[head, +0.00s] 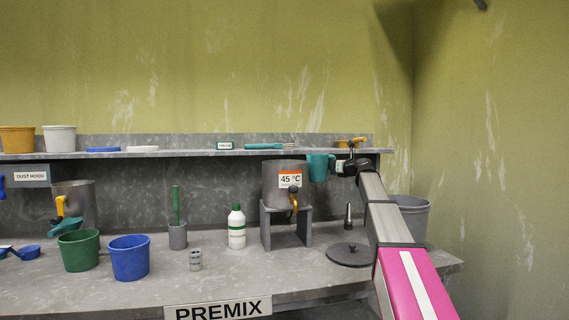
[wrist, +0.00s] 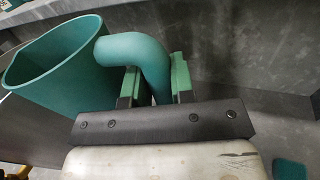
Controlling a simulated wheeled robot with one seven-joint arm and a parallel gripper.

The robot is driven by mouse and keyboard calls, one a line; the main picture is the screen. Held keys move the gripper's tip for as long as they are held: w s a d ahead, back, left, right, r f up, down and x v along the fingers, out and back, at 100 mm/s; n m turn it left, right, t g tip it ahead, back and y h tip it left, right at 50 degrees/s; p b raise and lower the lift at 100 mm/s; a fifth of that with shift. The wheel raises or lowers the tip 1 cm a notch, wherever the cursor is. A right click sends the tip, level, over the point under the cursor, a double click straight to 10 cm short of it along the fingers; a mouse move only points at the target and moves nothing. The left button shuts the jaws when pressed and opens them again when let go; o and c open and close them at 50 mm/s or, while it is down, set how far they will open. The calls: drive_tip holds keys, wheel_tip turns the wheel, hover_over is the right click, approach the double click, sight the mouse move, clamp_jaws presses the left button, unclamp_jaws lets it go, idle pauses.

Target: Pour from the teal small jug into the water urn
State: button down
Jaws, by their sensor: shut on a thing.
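The teal small jug (head: 318,168) is held up beside the right upper part of the water urn, just under the shelf, and looks close to upright. In the wrist view the jug (wrist: 62,68) is large at the left. My gripper (wrist: 155,88) is shut on its curved handle, with green-padded fingers on both sides. The jug's contents are hidden. The water urn (head: 276,190) is a grey metal vessel with a 45 °C label and a yellow-handled tap, on a grey stand. Its opening is not clearly visible. In the head view my gripper (head: 345,166) is small and dark.
A shelf (head: 200,153) runs close above the jug and urn. A white bottle (head: 236,228) stands left of the urn. A dark round lid (head: 348,254) lies to its right, and a grey bucket (head: 411,217) stands behind my arm. Green (head: 79,250) and blue (head: 129,258) buckets stand left.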

idle(0.6)
drive_tip(key=shift+r, duration=2.45)
drive_tip(key=shift+r, duration=0.1)
